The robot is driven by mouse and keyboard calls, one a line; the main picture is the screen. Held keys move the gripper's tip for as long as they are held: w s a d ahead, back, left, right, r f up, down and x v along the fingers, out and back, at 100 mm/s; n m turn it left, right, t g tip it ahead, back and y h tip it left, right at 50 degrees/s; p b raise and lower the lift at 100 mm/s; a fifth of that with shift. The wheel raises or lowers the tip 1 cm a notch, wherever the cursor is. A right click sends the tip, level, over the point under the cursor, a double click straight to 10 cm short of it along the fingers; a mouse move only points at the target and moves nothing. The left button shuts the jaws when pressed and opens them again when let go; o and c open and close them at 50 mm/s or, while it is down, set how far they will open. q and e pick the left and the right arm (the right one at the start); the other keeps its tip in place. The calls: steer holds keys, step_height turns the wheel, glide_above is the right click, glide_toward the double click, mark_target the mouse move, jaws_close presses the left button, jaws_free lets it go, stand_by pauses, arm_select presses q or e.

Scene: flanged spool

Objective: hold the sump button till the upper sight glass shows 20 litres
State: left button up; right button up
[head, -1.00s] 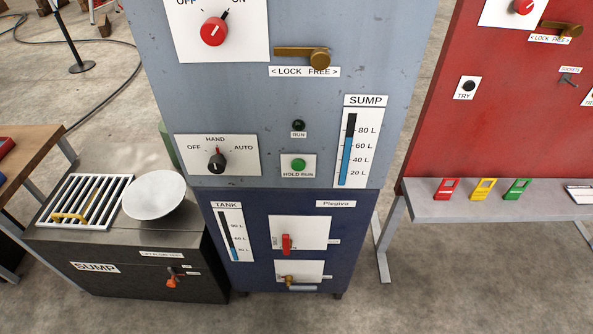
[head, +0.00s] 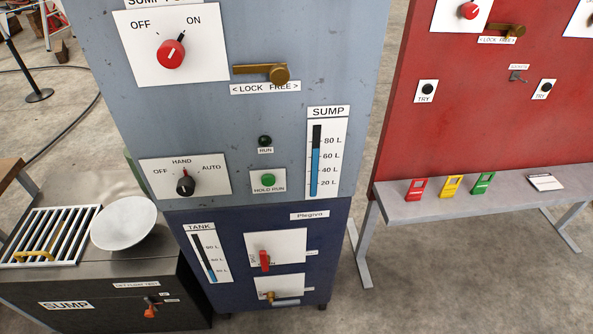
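The green HOLD RUN button (head: 267,180) is on the grey-blue cabinet front, with nothing touching it. The upper sight glass, marked SUMP (head: 315,162), has a blue column topping out between the 60 and 80 L marks, clearly above 20 L. The RUN lamp (head: 265,141) above the button looks dark. The black selector knob (head: 186,186) points up at HAND. The red knob (head: 170,54) points toward ON. The brass lever (head: 262,72) lies toward LOCK. Neither of my grippers is in view.
The lower TANK sight glass (head: 208,257) shows blue only low down. Below are a red handle (head: 265,260) and a brass valve (head: 270,296). The black sump box (head: 130,298) carries a grating (head: 50,235) and white bowl (head: 123,222). A grey bench (head: 460,207) stands at right.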

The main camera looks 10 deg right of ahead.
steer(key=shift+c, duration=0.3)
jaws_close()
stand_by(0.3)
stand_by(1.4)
